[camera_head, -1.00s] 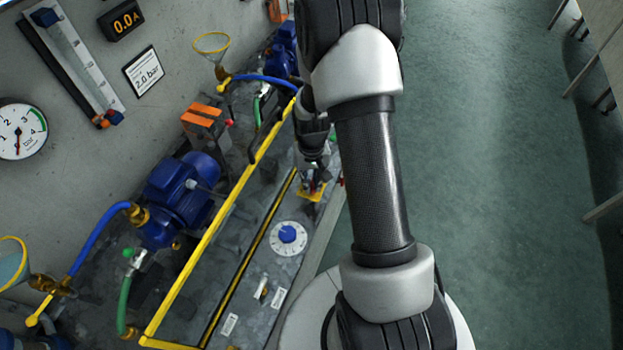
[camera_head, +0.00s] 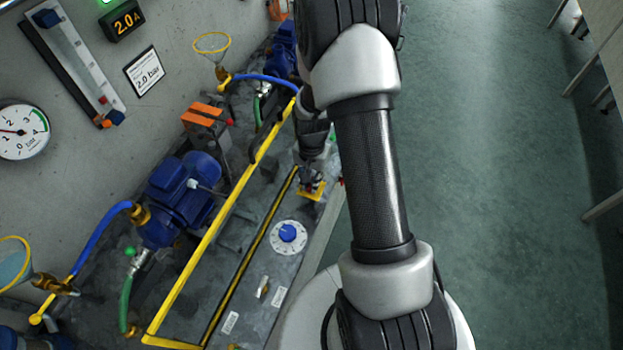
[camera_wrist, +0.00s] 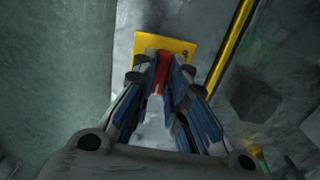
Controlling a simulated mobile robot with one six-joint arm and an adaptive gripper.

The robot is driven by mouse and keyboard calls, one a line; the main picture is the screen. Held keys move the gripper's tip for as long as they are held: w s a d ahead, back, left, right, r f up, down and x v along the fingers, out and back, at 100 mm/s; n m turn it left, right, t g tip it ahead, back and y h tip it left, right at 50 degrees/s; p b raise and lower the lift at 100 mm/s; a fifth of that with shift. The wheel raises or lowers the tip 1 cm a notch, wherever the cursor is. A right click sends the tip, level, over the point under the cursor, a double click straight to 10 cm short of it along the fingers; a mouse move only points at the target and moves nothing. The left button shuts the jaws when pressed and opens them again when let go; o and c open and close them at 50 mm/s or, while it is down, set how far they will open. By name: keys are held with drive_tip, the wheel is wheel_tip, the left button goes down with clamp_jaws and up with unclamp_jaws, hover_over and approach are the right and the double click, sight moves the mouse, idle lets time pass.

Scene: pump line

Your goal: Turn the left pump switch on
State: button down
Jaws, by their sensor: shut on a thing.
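A red switch handle (camera_wrist: 159,76) stands on a square yellow plate (camera_wrist: 180,46) in the wrist view. The yellow plate also shows in the head view (camera_head: 318,194), at the bench's front edge. My gripper (camera_wrist: 161,68) is shut on the red handle, one finger on each side. In the head view my gripper (camera_head: 311,181) is low over the plate and hides most of the handle. The ammeter (camera_head: 127,20) reads 2.0 A. A green lamp (camera_head: 106,2) glows above it, cut by the frame edge.
A blue knob (camera_head: 288,233) on a white dial and a small toggle (camera_head: 263,288) sit on the bench. A yellow rail (camera_head: 215,228) runs before the blue pump (camera_head: 182,190). A pressure gauge (camera_head: 22,130) hangs on the wall. Green floor lies right of my arm.

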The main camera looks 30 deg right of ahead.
idle(0.3)
drive_tip(key=c, duration=1.6)
unclamp_jaws()
wheel_tip(320, 180, up, 12)
